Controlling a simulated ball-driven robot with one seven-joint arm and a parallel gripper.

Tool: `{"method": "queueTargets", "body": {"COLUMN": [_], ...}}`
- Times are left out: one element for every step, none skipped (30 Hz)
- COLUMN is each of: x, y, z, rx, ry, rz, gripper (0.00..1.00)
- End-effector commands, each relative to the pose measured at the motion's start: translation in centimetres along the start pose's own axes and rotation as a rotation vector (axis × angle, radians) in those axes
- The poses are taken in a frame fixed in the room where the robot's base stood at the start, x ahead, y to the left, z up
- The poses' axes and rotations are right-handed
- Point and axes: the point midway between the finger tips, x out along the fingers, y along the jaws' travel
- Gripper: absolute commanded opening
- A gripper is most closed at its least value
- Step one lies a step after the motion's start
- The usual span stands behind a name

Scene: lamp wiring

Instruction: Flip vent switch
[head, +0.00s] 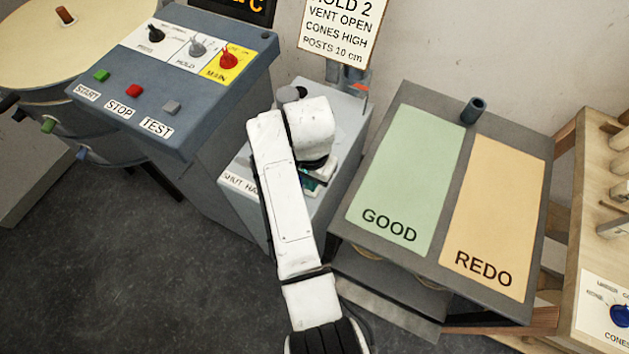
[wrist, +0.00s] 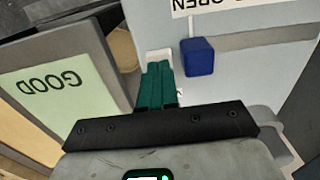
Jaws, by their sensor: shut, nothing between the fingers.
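In the wrist view my gripper (wrist: 159,68) has its green fingers shut together with nothing between them. The fingertips are over or against a small white plate (wrist: 158,54) on the side of a grey box; the fingers cover part of it, so I cannot tell whether they touch it or how a switch there is set. A blue block (wrist: 198,57) sits just right of the fingertips, at the end of a grey strip. A label ending in "OPEN" (wrist: 210,4) is above it.
A bench with green GOOD (head: 408,180) and tan REDO (head: 495,215) areas stands right of the box. A control console (head: 165,85) stands left. A sign (head: 338,30) behind reads "VENT OPEN". A wooden rack (head: 590,200) is far right.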

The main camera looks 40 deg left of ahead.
Motion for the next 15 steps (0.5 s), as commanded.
{"method": "queueTargets", "body": {"x": [0.0,0.0,0.0,0.0,0.01,0.03,0.05,0.07,0.11,0.15,0.19,0.24,0.29,0.33,0.39], "y": [0.0,0.0,0.0,0.0,0.0,0.0,0.0,0.0,0.0,0.0,0.0,0.0,0.0,0.01,0.0], "z": [0.0,0.0,0.0,0.0,0.0,0.0,0.0,0.0,0.0,0.0,0.0,0.0,0.0,0.0,0.0], "rx": [0.0,0.0,0.0,0.0,0.0,0.0,0.0,0.0,0.0,0.0,0.0,0.0,0.0,0.0,0.0], "ry": [0.0,0.0,0.0,0.0,0.0,0.0,0.0,0.0,0.0,0.0,0.0,0.0,0.0,0.0,0.0], "rz": [0.0,0.0,0.0,0.0,0.0,0.0,0.0,0.0,0.0,0.0,0.0,0.0,0.0,0.0,0.0], "gripper": [0.0,0.0,0.0,0.0,0.0,0.0,0.0,0.0,0.0,0.0,0.0,0.0,0.0,0.0,0.0]}}
